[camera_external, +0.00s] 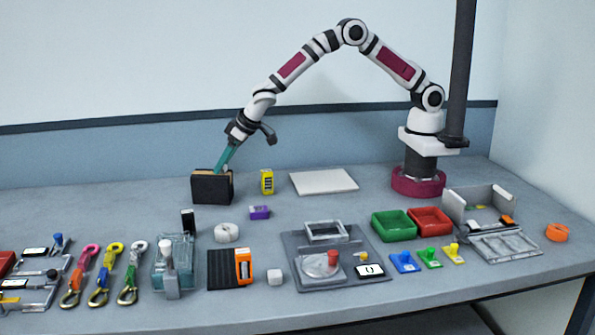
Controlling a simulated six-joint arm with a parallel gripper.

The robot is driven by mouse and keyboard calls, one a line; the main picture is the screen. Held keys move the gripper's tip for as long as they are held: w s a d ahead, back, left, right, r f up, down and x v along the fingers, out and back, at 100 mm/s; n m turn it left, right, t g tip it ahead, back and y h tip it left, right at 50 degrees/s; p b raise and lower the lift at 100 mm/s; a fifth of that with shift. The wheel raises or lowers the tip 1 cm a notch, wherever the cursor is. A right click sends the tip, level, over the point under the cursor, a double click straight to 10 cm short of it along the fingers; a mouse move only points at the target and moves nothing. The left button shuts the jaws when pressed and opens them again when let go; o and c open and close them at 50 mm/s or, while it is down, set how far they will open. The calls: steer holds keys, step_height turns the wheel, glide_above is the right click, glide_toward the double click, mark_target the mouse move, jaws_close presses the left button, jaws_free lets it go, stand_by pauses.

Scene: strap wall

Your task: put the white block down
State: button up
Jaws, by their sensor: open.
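A small white block (275,277) sits on the table near the front middle, apart from everything around it. My gripper (233,141) is far from the block, up at the back left above a dark box with a tan top (212,187). The gripper is open. A teal stick-like thing (225,158) slants from the gripper down to the box top; at this size I cannot tell whether it touches the fingers.
An orange and black item (243,266) lies left of the block, and a grey plate with a dial (320,265) stands right of it. Green (393,225) and red bins (430,221) stand further right. A white board (323,181) lies at the back, with bare table around it.

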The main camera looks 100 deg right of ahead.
steer(key=shift+r, duration=0.1)
steer(key=shift+s+r, duration=0.15)
steer(key=shift+r, duration=0.2)
steer(key=v, duration=1.2)
steer(key=s+d+r+m+g+y, duration=0.1)
steer(key=s+r+g, duration=0.1)
steer(key=s, duration=0.7)
steer(key=s+d+r+g, duration=0.1)
steer(key=s+r, duration=0.1)
steer(key=s, duration=0.7)
steer(key=s+a+f+g+y, duration=0.1)
steer(key=s+a, duration=0.1)
steer(key=s, duration=0.8)
steer(key=s+a+f+g+y, duration=0.1)
steer(key=s+a+g+y, duration=0.1)
steer(key=s, duration=0.9)
steer(key=shift+s+a, duration=0.35)
steer(key=shift+a, duration=0.4)
